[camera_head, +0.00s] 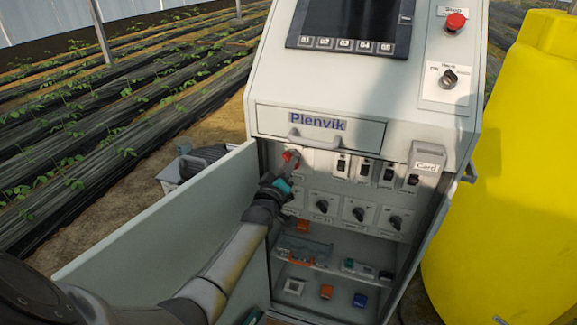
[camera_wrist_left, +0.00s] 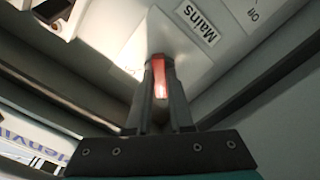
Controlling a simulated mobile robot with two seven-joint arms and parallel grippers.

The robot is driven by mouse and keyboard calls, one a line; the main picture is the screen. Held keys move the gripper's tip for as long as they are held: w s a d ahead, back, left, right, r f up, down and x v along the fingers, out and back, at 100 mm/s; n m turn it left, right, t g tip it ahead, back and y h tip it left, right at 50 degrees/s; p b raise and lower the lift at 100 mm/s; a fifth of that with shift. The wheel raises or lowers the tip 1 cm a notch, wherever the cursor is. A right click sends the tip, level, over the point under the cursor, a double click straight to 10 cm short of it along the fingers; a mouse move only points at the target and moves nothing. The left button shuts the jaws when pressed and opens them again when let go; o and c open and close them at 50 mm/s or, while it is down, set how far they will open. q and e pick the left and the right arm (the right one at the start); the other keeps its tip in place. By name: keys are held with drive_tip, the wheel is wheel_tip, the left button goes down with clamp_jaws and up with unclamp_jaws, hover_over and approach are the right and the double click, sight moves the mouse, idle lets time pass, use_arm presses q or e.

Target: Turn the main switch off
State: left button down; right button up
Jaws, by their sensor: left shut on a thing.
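The main switch has a red handle (camera_head: 288,156) on the upper left of the panel inside the open cabinet. My left gripper (camera_head: 287,167) reaches in past the open door and is shut on this handle. My right gripper is not in view.
The cabinet door (camera_head: 170,235) stands open at the left. Breakers (camera_head: 364,170) and black rotary knobs (camera_head: 358,213) sit right of and below the switch. A drawer (camera_head: 320,126) is above it. Small parts lie on shelves below. A yellow tank (camera_head: 510,190) stands at the right.

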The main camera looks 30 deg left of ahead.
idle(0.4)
use_arm(q)
drive_tip(key=c, duration=0.8)
unclamp_jaws()
drive_tip(key=p+v, duration=0.3)
drive_tip(key=v, duration=1.2)
drive_tip(key=shift+p, duration=0.3)
drive_tip(key=shift+s+f, duration=0.1)
drive_tip(key=shift+s, duration=0.05)
